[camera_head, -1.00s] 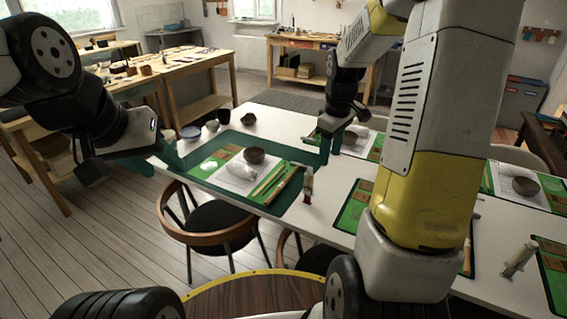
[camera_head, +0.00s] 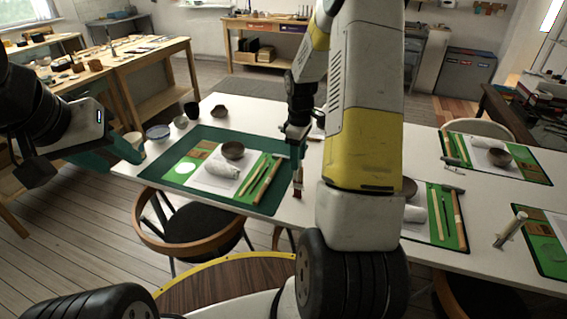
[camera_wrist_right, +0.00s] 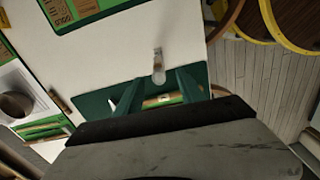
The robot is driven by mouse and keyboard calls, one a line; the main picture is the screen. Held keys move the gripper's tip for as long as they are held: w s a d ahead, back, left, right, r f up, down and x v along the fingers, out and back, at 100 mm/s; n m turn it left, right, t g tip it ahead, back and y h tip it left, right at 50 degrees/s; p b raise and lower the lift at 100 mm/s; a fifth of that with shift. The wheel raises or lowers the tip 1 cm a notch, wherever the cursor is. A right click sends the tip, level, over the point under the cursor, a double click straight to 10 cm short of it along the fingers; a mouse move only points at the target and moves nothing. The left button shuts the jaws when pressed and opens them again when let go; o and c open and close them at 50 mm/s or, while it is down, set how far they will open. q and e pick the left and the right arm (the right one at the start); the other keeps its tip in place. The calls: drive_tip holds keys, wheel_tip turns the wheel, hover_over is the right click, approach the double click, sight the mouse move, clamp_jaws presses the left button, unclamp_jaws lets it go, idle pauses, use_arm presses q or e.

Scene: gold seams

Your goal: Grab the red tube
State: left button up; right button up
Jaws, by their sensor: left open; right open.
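A small upright tube (camera_head: 298,181) with a red lower part stands on the white table, just right of the dark green mat. My right gripper (camera_head: 293,131) points down in the head view, open and empty, above and behind the tube. In the right wrist view, a pale tube (camera_wrist_right: 158,66) lies in line with the gap between the open teal fingers (camera_wrist_right: 156,97), just beyond their tips; its red part cannot be made out there. My left gripper (camera_head: 128,150) is open and empty at the left, near the table's left edge.
The green mat (camera_head: 270,206) holds a paper, a bowl (camera_head: 233,150), a white roll and sticks. Small bowls stand at the far left corner. A chair (camera_head: 190,235) is against the front edge.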

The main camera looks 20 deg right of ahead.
sight(298, 181)
wheel_tip(298, 181, down, 4)
drive_tip(key=shift+d+r, duration=0.15)
drive_tip(key=shift+r, duration=0.05)
clamp_jaws()
idle(1.4)
